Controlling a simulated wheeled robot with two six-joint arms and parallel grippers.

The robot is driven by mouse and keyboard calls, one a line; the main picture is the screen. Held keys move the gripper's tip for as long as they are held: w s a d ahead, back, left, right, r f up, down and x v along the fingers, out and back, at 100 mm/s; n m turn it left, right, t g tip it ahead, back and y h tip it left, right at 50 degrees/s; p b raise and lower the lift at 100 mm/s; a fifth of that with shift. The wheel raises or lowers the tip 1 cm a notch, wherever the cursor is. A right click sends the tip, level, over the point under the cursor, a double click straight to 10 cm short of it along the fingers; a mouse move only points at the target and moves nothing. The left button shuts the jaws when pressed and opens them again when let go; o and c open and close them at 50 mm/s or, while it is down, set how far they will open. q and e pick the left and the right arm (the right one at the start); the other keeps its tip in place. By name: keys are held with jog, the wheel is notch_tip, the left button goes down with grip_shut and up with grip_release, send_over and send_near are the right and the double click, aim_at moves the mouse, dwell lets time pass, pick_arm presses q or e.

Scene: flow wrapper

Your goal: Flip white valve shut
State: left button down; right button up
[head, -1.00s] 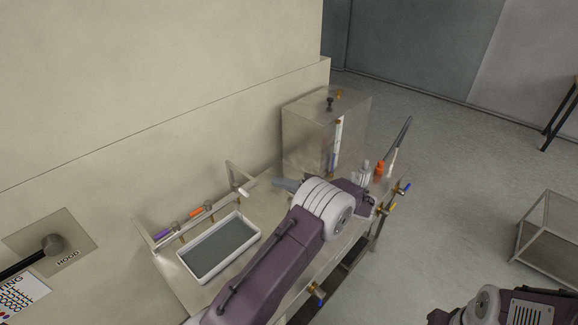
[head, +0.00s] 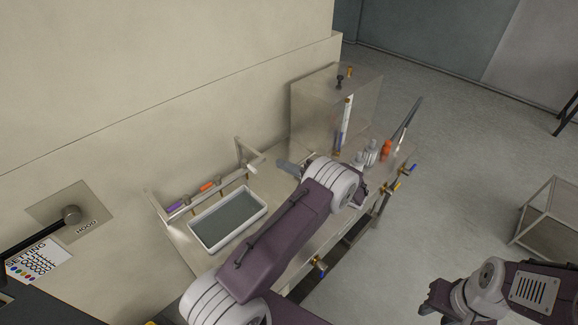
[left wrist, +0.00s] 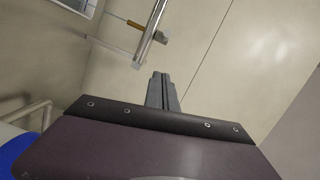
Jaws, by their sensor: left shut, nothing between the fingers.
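I cannot make out with certainty a valve with a white handle. A small white-ended piece (head: 252,168) sits on a metal bracket behind the tray, left of my left gripper. My left gripper (head: 287,165) is over the far part of the bench, its fingers together and empty, with a gap to the bracket in the picture. In the left wrist view its closed fingers (left wrist: 162,92) point toward a metal pipe (left wrist: 150,32) with a brass-coloured rod (left wrist: 117,20). My left arm covers part of the bench's front edge. My right gripper (head: 432,298) is off the bench at lower right.
A blue-handled valve (head: 319,263), a yellow-handled one (head: 388,187) and another blue one (head: 408,168) line the front edge. A white-rimmed tray (head: 203,240), a clear box (head: 312,110), bottles (head: 370,152) and an orange bottle (head: 386,150) stand on the bench.

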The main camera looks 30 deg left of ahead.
aim_at(250, 168)
pick_arm(q)
jog(key=s+a+f+p, duration=0.1)
jog(key=s+a+p, duration=0.2)
jog(key=a, duration=0.3)
jog(key=shift+f, duration=0.1)
